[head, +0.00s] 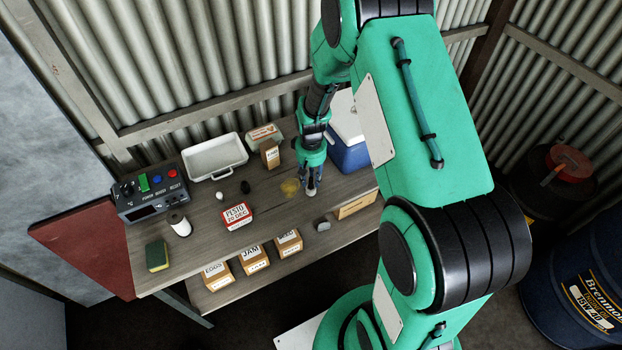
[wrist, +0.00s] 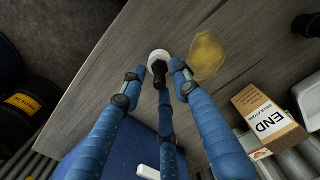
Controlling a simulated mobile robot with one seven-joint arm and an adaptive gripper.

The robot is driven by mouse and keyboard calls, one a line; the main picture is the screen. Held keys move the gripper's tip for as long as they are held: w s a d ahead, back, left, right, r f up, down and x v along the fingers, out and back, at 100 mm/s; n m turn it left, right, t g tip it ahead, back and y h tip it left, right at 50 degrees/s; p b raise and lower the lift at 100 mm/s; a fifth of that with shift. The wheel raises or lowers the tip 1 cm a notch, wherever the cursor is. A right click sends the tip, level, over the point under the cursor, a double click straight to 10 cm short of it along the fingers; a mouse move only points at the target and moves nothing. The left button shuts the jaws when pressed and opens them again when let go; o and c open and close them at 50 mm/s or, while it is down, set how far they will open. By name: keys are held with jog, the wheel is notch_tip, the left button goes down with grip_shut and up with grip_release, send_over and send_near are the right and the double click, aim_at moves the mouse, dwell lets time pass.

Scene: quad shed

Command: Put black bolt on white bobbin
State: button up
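My gripper (head: 311,190) reaches down to the wooden bench beside the blue cooler. In the wrist view my gripper's (wrist: 157,70) blue fingers stand apart around a small white round piece (wrist: 158,54). A dark tip covers part of that piece; I cannot tell whether it is a finger pad or the black bolt. I cannot make out the black bolt for sure.
A yellow patch (head: 290,187) lies close to my gripper. The blue cooler (head: 347,151) stands behind it. A red-and-white box (head: 236,215), white tray (head: 214,158), control box (head: 149,192), sponge (head: 157,255), dark egg-like object (head: 245,187) and grey cylinder (head: 322,225) occupy the bench.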

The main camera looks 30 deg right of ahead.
notch_tip(320, 180, up, 12)
jog(key=p, duration=0.1)
jog(key=shift+f, duration=0.2)
dwell(0.8)
notch_tip(320, 180, up, 11)
jog(key=t, duration=0.1)
send_over(311, 178)
jog(key=s+a, duration=0.2)
jog(key=a, duration=0.1)
jog(key=s+a+r+t, duration=0.25)
jog(key=s+r, duration=0.35)
jog(key=r, duration=0.6)
jog(key=s+a+r+t, duration=0.1)
jog(key=s+a+r, duration=0.2)
jog(key=s, duration=0.6)
jog(key=s+a+r+t, duration=0.1)
jog(key=s+a+r, duration=0.2)
jog(key=s+r, duration=0.5)
jog(key=shift+s+a+r, duration=0.2)
jog(key=shift+s+r, duration=0.1)
jog(key=shift+s, duration=0.75)
